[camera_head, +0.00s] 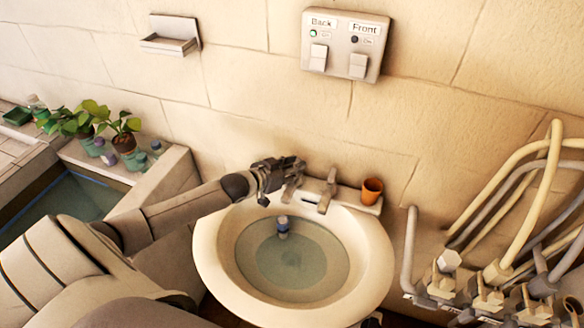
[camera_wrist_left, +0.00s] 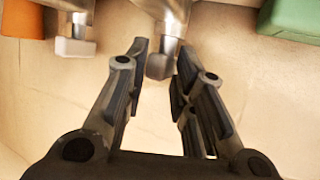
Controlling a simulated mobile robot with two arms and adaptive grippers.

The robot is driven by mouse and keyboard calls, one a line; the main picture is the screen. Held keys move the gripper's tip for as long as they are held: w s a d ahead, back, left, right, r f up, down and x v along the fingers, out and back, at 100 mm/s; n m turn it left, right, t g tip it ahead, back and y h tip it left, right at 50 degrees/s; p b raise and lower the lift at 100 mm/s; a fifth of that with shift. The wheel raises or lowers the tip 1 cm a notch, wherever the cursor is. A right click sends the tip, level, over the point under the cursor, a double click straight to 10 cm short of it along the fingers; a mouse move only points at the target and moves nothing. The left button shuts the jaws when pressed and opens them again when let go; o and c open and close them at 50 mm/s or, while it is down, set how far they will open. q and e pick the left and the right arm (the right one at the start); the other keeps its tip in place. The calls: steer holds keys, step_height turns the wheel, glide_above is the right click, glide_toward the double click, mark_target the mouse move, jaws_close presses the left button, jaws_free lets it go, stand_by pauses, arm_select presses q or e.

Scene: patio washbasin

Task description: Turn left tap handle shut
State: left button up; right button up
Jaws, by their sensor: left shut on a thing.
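In the head view my left gripper (camera_head: 283,172) reaches in from the left to the back rim of the washbasin (camera_head: 212,262) and partly hides the left tap (camera_head: 290,190). The right tap (camera_head: 328,190) stands clear to its right; it also shows in the wrist view (camera_wrist_left: 76,40). My right gripper is not in view.
An orange cup (camera_head: 372,190) stands right of the taps. A green object (camera_wrist_left: 291,18) is near the tap in the wrist view. Pipes and valves (camera_head: 500,270) crowd the right; potted plants (camera_head: 122,140) stand at left.

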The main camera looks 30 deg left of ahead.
arm_select(q)
steer(key=shift+d, duration=0.1)
steer(key=o, duration=1)
steer(key=shift+w, duration=0.2)
steer(key=shift+s, duration=0.1)
steer(key=shift+v, duration=5.95)
